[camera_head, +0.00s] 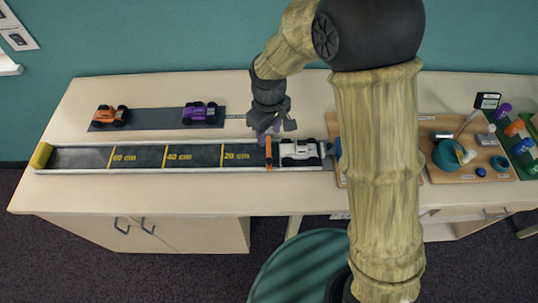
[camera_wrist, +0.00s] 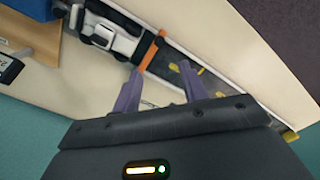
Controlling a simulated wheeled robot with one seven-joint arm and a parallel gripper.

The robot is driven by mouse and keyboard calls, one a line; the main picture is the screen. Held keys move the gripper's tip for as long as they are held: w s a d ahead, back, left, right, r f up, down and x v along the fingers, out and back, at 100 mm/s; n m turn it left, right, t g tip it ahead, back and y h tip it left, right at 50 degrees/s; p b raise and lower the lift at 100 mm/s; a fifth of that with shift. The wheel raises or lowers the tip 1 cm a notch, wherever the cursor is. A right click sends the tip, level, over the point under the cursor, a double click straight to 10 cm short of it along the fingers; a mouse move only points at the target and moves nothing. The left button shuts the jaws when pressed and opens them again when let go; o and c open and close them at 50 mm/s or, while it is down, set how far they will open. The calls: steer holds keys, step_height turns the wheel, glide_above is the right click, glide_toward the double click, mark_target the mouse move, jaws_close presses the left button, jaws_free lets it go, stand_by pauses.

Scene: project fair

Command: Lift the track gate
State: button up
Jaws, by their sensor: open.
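The track gate (camera_head: 268,153) is a narrow orange bar standing across the grey track (camera_head: 195,158), right of the 20 cm mark. It also shows in the wrist view (camera_wrist: 151,51). A white toy car (camera_head: 300,149) sits in the track just right of the gate; it shows in the wrist view (camera_wrist: 113,36) too. My gripper (camera_head: 270,131) points down at the gate's far end. In the wrist view its two purple fingers (camera_wrist: 161,72) are apart, with nothing held between them. The left fingertip appears close to the gate's end; I cannot tell whether they touch.
Orange (camera_head: 111,116) and purple (camera_head: 200,113) toy cars stand on a dark strip (camera_head: 158,118) behind the track. A yellow block (camera_head: 41,155) closes the track's left end.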

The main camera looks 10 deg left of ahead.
mark_target(269, 159)
step_height(269, 159, down, 13)
steer(key=shift+f+p, duration=0.1)
steer(key=shift+p, duration=1)
jaws_close()
